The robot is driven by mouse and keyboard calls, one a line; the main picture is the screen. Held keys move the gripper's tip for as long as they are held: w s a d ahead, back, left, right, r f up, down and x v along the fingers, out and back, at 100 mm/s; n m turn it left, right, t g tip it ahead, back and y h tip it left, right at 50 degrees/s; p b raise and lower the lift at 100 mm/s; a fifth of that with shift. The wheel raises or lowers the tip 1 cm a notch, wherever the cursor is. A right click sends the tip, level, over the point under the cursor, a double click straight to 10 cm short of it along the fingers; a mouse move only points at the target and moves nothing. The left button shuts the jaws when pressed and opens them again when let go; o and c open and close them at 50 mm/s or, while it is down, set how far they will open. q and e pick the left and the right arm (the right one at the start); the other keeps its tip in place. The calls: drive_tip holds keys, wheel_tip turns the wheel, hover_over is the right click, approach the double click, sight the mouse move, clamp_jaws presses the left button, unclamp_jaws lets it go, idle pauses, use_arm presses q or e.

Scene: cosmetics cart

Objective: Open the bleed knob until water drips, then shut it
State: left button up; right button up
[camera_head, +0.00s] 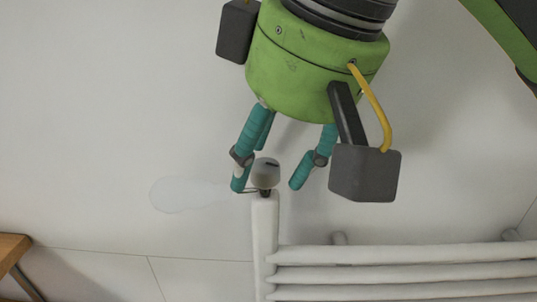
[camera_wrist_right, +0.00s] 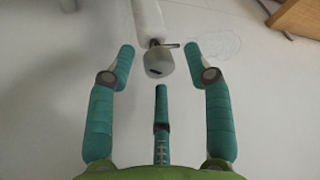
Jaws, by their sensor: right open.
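The bleed knob (camera_head: 265,172) is a small grey rounded knob with a dark slot, on top of the radiator's white upright pipe (camera_head: 264,235). It also shows in the right wrist view (camera_wrist_right: 158,63), with a thin spout (camera_wrist_right: 173,45) beside it. My right gripper (camera_head: 268,184) points down over the knob, its teal fingers spread on both sides. In the right wrist view the fingers (camera_wrist_right: 160,68) are apart around the knob, with a visible gap on each side. My left gripper is not in view.
White horizontal radiator bars (camera_head: 400,272) run to the right from the upright pipe. A pale rounded patch (camera_head: 185,194) shows left of the spout. A wooden piece of furniture (camera_head: 12,250) stands at the lower left. The wall behind is plain.

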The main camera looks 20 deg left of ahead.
drive_tip(key=v, duration=1.1)
drive_tip(key=shift+r, duration=0.2)
drive_tip(key=shift+s, duration=0.1)
idle(0.9)
